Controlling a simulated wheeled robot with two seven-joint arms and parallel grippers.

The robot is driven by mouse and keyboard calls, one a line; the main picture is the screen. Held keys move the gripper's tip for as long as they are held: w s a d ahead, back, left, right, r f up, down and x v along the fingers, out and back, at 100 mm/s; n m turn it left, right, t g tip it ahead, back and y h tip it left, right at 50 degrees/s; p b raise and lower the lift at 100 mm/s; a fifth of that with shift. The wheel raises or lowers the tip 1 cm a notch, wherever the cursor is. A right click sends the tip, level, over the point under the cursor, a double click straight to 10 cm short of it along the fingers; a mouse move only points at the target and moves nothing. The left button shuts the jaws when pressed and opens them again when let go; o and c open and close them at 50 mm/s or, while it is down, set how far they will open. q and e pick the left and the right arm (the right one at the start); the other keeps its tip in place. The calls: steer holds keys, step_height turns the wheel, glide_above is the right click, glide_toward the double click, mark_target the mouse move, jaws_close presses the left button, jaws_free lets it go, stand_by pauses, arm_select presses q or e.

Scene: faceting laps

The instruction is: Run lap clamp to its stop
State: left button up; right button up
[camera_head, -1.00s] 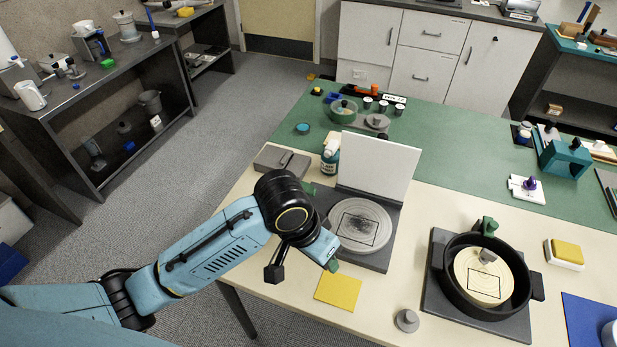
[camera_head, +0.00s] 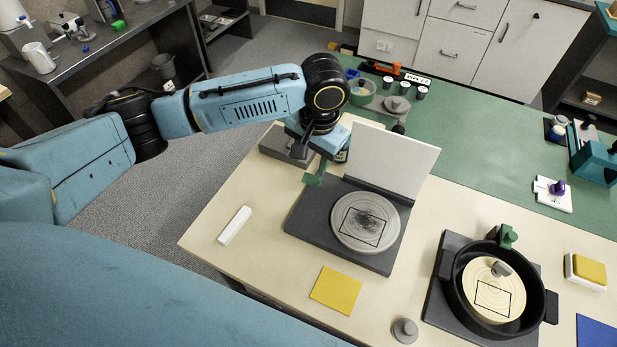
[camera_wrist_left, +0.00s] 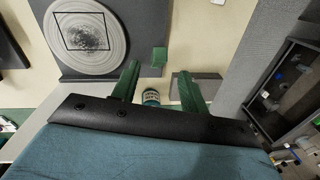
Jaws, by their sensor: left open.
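The left lap machine has a dark grey base (camera_head: 305,215), a round grey lap (camera_head: 365,222) with a dark scribbled patch inside a drawn square, and a white upright panel (camera_head: 392,162). A small green block, seemingly the clamp, shows at the base's edge in the left wrist view (camera_wrist_left: 159,55); in the head view green shows there (camera_head: 313,180), close against my gripper. My left gripper (camera_wrist_left: 160,72) is open and empty, its green fingers pointing towards the block. The block appears just beyond the fingertips, in line with the gap. I cannot tell whether they touch. My right gripper is out of view.
A grey slotted block (camera_head: 285,143) and a bottle (camera_wrist_left: 151,97) stand close to my left gripper. A white bar (camera_head: 235,225) and yellow sheet (camera_head: 336,290) lie at the front. A second lap machine with a black bowl (camera_head: 462,290) stands right. The front-left tabletop is mostly clear.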

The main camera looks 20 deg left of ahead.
mark_target(309, 176)
arm_select(q)
steer(key=f, duration=0.5)
steer(key=a+f, duration=0.1)
steer(key=f, duration=0.2)
steer(key=shift+w+f, duration=0.15)
steer(key=shift+f, duration=0.15)
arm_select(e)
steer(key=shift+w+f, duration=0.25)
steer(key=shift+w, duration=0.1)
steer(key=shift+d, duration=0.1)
